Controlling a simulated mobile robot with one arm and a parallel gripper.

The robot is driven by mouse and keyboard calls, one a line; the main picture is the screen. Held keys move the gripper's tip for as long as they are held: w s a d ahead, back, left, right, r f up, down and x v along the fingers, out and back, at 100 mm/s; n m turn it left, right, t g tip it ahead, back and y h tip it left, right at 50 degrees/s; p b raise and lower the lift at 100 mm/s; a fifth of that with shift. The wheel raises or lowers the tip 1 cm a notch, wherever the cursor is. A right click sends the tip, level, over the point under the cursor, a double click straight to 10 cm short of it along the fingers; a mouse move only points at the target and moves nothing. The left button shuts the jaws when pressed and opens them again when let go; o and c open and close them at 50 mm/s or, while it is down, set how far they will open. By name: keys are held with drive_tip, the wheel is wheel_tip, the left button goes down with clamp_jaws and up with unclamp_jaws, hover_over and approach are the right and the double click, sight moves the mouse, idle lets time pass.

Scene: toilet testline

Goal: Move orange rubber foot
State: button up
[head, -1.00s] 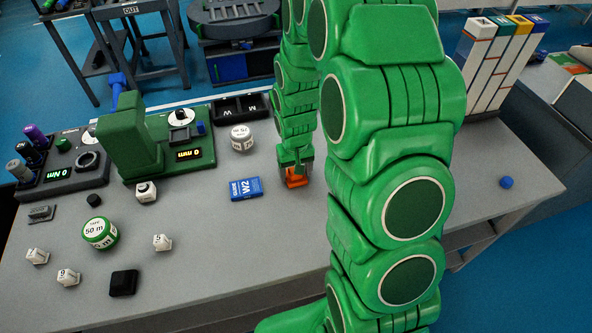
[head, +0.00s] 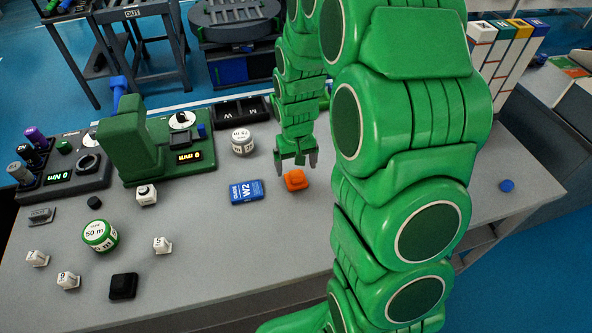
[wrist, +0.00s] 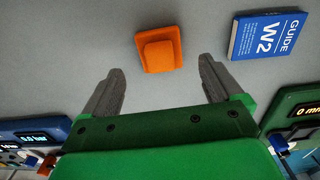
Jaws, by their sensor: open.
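The orange rubber foot (head: 295,180) rests on the grey table, just right of the blue W2 guide block. In the wrist view the foot (wrist: 159,50) is a square orange base with a smaller raised block, lying beyond the fingertips and between their lines. My gripper (head: 297,160) is open and empty, raised behind the foot in the head view. Its two grey fingers (wrist: 163,78) are spread wide in the wrist view, and neither touches the foot.
The blue W2 guide block (head: 246,191) lies close to the foot. A white roll (head: 242,141) and a green gauge stand (head: 130,140) are further back left. A green 50 m tape (head: 99,235), several white number blocks and a black block (head: 123,286) lie front left. Table in front of the foot is clear.

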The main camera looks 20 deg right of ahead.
sight(296, 175)
wheel_tip(296, 175, up, 3)
drive_tip(key=shift+f, duration=0.1)
drive_tip(key=shift+r, duration=0.25)
drive_tip(key=shift+s+r, duration=0.2)
drive_tip(key=s+r, duration=0.5)
drive_tip(key=s, duration=0.5)
drive_tip(key=s+r+g, duration=0.1)
drive_tip(key=s+r, duration=0.5)
drive_tip(key=s, duration=0.4)
drive_tip(key=s+a+r, duration=0.1)
drive_tip(key=s+r, duration=0.5)
drive_tip(key=s, duration=0.4)
drive_tip(key=shift+s+r+g, duration=0.15)
drive_tip(key=shift+s+g, duration=0.2)
drive_tip(key=shift+g, duration=0.05)
idle(1.2)
